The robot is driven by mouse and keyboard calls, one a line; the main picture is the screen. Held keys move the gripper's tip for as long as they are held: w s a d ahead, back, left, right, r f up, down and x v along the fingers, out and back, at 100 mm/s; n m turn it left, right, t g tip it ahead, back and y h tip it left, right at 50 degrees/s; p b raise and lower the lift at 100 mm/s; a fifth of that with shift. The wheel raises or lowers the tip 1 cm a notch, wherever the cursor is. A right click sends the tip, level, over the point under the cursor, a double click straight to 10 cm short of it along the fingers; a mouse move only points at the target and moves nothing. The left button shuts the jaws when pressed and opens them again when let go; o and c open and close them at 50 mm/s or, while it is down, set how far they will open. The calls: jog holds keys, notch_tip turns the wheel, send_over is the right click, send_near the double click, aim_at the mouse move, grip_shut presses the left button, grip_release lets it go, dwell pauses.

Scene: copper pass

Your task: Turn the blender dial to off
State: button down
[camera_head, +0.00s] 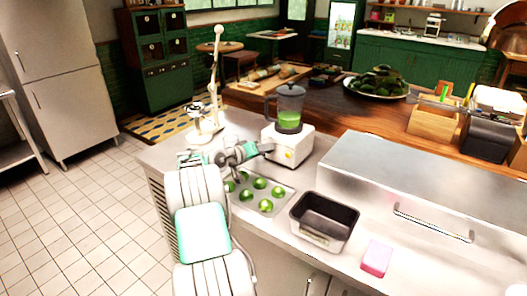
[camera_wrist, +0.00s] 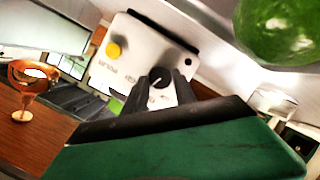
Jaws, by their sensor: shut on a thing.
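The blender has a white base (camera_head: 296,152) and a grey-lidded jar (camera_head: 290,108) with green liquid. It stands on the steel counter in the head view. In the wrist view its front panel (camera_wrist: 122,62) appears tilted, with a yellow button (camera_wrist: 113,49), small printed labels too blurred to read, and a black dial (camera_wrist: 158,76) with a pale pointer line. My gripper (camera_wrist: 161,84) has its two dark fingers on either side of the dial, shut on it. In the head view my gripper (camera_head: 266,147) reaches the left side of the base, and the dial is hidden there.
A tray (camera_head: 285,190) of several limes lies just below my gripper. A cream stand (camera_head: 205,125) rises at the left counter edge.

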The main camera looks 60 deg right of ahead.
jog(key=n, duration=0.1)
jog(key=n+g, duration=0.1)
jog(key=n, duration=0.1)
jog(key=shift+w+f+g+p, duration=0.15)
jog(key=shift+w+g+p, duration=0.05)
jog(key=shift+g+p, duration=0.1)
jog(key=c, duration=1)
grip_release()
jog(key=b+v, duration=0.1)
jog(key=v, duration=0.6)
jog(key=shift+w+a, duration=0.15)
jog(key=shift+a, duration=0.25)
